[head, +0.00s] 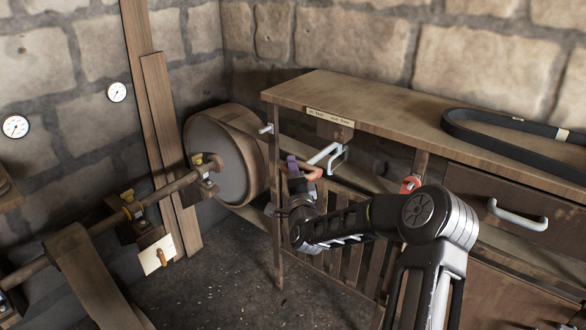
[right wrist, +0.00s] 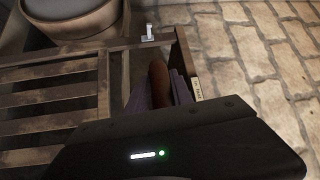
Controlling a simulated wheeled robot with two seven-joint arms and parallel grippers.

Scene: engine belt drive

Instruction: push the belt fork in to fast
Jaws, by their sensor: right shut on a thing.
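My right gripper (head: 299,171) is at the front of the wooden bench, below its label strip. Its purple-padded fingers are shut on the brown handle of the belt fork (head: 312,171). In the right wrist view, the brown handle (right wrist: 158,78) sits between the two purple fingers (right wrist: 157,92). Pale metal bars (head: 328,155) show just behind the handle. The gripper hides part of the fork, and I cannot read its exact setting. My left gripper is not in view.
A large pulley drum (head: 215,160) stands left of the gripper. A black belt (head: 500,132) lies on the bench top (head: 390,103). A red knob (head: 410,184) and a drawer handle (head: 517,215) are on the right. A slatted wooden guard (head: 350,255) is below.

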